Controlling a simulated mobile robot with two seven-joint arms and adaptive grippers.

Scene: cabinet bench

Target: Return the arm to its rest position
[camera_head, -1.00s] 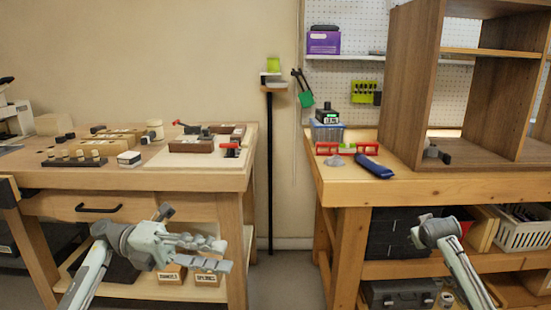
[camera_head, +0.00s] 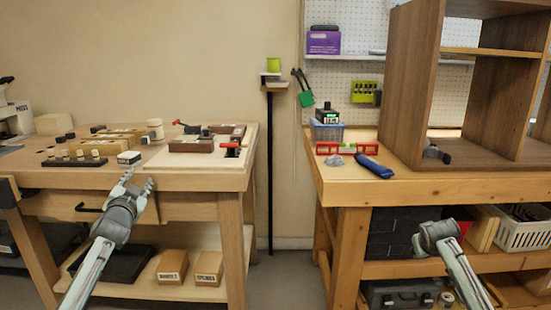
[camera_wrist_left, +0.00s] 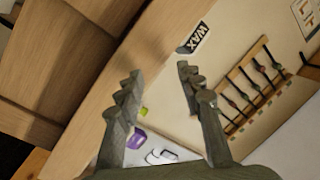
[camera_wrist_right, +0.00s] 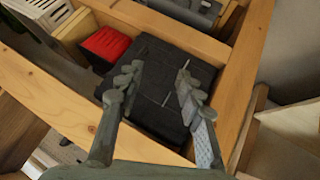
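My left gripper (camera_head: 137,184) is in front of the left bench's front edge, near the drawer, with its fingers pointing up and away. In the left wrist view its two fingers (camera_wrist_left: 160,90) are spread apart with nothing held between them. My right arm is low in front of the right bench, and its gripper is hidden or hard to make out in the head view. In the right wrist view my right gripper (camera_wrist_right: 157,85) has its fingers apart and empty, with a black case (camera_wrist_right: 160,75) beyond them.
Open floor lies between the benches.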

